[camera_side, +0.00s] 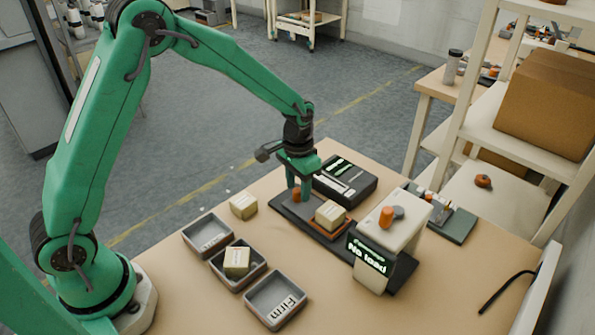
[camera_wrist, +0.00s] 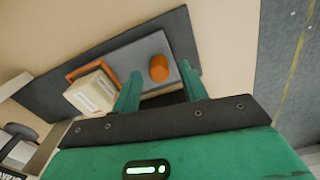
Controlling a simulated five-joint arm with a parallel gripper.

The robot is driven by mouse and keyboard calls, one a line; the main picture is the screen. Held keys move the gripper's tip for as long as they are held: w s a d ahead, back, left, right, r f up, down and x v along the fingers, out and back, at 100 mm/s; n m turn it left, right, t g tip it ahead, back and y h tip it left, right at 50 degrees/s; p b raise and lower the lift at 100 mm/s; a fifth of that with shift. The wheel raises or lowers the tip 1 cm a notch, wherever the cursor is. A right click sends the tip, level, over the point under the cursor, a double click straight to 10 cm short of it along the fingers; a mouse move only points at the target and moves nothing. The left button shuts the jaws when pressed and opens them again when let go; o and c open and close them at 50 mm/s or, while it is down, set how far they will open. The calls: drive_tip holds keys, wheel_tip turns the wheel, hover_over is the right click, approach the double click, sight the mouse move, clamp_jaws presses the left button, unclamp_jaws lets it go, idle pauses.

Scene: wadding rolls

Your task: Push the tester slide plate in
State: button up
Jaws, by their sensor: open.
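The tester (camera_side: 385,245) is a pale housing with an orange and a grey knob on top and a front display reading "No load". Its slide plate (camera_wrist: 148,48) is grey, on a dark base (camera_side: 322,238), with an upright orange peg (camera_wrist: 159,68) at its outer end. A cream block (camera_side: 330,214) sits in the orange frame (camera_wrist: 75,72) on the plate, outside the housing. My gripper (camera_side: 300,192) is open and low over the plate's outer end. In the wrist view its fingertips (camera_wrist: 159,72) are on either side of the peg; contact cannot be told.
Three grey trays (camera_side: 194,240) stand in front; the middle one holds a cream block (camera_side: 237,261) and the nearest reads "Firm" (camera_side: 287,306). Another block (camera_side: 243,205) lies on the table. A dark box (camera_side: 347,180) stands behind the base. The right front table is mostly clear.

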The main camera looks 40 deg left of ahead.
drive_tip(key=shift+f, duration=0.65)
drive_tip(key=shift+c, duration=0.4)
clamp_jaws()
drive_tip(key=d, duration=1.4)
drive_tip(key=shift+d, duration=0.35)
drive_tip(key=shift+o, duration=0.4)
unclamp_jaws()
drive_tip(key=shift+a+r, duration=0.1)
drive_tip(key=shift+r, duration=0.1)
